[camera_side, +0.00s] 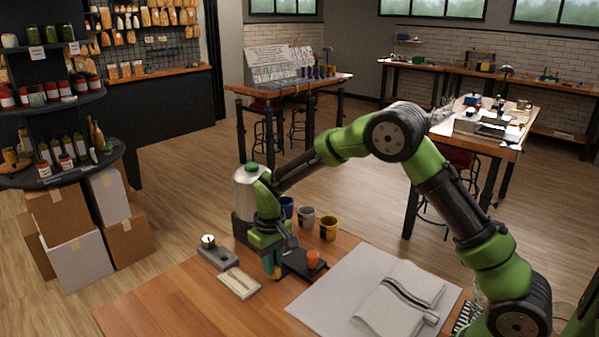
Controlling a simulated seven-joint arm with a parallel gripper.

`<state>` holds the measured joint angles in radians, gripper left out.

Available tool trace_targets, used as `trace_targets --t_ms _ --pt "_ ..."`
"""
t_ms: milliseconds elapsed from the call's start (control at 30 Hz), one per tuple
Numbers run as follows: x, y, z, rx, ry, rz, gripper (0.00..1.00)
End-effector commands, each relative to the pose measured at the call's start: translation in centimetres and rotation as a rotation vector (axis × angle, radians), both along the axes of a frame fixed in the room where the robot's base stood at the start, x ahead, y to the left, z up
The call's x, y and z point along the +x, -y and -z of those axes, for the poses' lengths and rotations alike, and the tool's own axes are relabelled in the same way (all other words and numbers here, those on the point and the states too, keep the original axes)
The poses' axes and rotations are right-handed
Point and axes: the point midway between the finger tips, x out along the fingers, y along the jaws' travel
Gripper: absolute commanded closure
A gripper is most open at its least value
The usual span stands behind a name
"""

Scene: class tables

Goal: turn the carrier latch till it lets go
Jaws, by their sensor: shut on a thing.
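My gripper (273,268) points down over the wooden table, at the left edge of a dark tray (298,268). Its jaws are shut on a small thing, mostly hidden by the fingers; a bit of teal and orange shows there. I cannot tell whether this is the carrier latch.
An orange cup (312,259) stands on the dark tray. A cream slab (239,283) lies front left. A folded cloth (398,300) lies on a pale mat (335,290) at right.

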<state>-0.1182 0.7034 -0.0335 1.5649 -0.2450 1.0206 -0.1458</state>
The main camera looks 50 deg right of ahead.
Motion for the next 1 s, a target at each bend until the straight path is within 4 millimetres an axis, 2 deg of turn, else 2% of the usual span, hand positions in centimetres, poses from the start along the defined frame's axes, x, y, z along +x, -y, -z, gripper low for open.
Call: trace_targets --t_ms 333,367,500,833,1000 --pt "0.0 0.0 -0.2 0.001 -0.002 0.002 1.00" --pt "0.0 0.0 -0.2 0.001 -0.001 0.002 0.82" --pt "0.0 0.0 -0.1 0.001 -0.001 0.001 0.61" --pt "0.0 0.0 -0.3 0.000 0.001 0.000 0.61" --pt "0.1 0.0 -2.5 0.001 0.004 0.000 0.61"
